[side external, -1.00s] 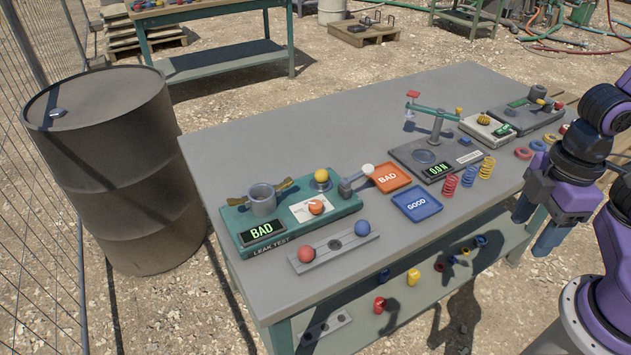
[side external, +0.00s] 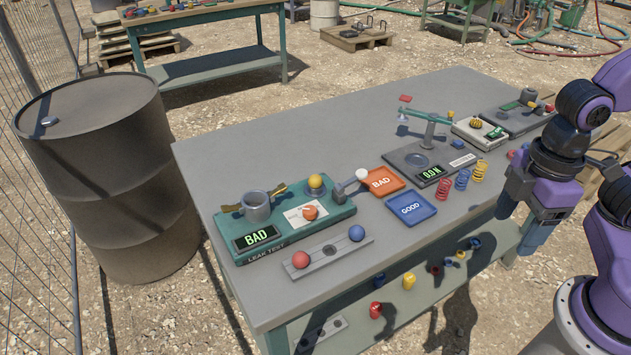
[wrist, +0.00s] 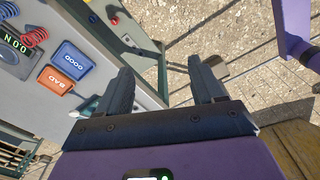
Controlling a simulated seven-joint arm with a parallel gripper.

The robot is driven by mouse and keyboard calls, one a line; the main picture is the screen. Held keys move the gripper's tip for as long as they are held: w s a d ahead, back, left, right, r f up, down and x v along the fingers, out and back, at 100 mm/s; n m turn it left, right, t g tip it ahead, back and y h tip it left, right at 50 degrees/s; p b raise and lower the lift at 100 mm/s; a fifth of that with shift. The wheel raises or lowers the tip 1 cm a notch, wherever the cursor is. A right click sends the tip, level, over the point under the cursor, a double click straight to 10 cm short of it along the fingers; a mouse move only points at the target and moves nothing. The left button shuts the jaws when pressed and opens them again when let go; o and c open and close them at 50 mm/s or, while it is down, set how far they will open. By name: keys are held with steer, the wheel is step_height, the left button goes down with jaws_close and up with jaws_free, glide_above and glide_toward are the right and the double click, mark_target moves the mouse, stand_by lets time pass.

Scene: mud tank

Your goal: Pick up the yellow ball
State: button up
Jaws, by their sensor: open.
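The yellow ball (side external: 315,181) sits on a small round seat at the back right of the green leak test unit (side external: 337,215) on the table. My gripper (side external: 520,232) hangs at the table's right front edge, far to the right of the ball and apart from it. In the wrist view my gripper (wrist: 165,85) shows two separated fingers with nothing between them. The yellow ball is not visible in the wrist view.
A rail (side external: 326,257) with a red ball (side external: 300,259) and a blue ball (side external: 356,233) lies in front of the unit. Orange BAD (side external: 381,181) and blue GOOD (side external: 411,208) trays, springs (side external: 462,179) and a scale stand (side external: 430,130) lie between. The table's back left is clear.

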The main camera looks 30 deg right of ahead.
steer(key=w+a+r+n, duration=0.1)
steer(key=w+a+r, duration=0.2)
steer(key=w+a, duration=0.6)
steer(key=n, duration=0.4)
glide_above(315, 176)
steer(key=f, duration=1.1)
steer(key=shift+d+f, duration=0.2)
steer(key=shift+a+f, duration=0.15)
steer(key=shift+f, duration=2.95)
steer(key=c, duration=1.2)
steer(key=shift+r, duration=0.1)
